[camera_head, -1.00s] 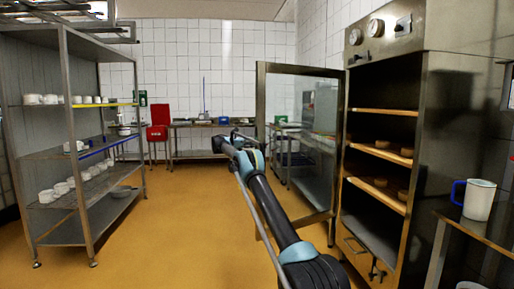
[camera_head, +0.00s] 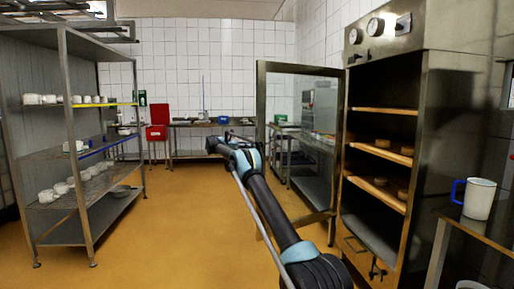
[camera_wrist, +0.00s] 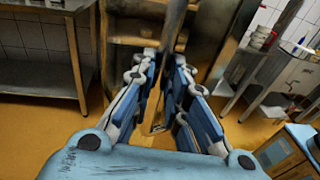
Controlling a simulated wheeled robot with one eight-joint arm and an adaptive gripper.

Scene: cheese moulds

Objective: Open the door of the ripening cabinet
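The ripening cabinet (camera_head: 448,140) stands at the right, its front uncovered and its shelves showing. Its glazed, steel-framed door (camera_head: 261,105) stands swung wide out to the left of the opening. My gripper (camera_head: 212,143) is in the room, left of the door's free edge in the head view. In the wrist view the two fingers of my gripper (camera_wrist: 165,65) are apart, with a gap between them. The dark edge of the door (camera_wrist: 178,30) runs down behind the fingertips; I cannot tell whether they touch it. The door handle is not clearly seen.
Round cheeses lie on the wooden shelves (camera_head: 383,152). A steel table with a white mug (camera_head: 479,198) is at the right front. A steel rack (camera_head: 70,150) with white moulds stands at the left. The floor (camera_head: 160,225) between is clear.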

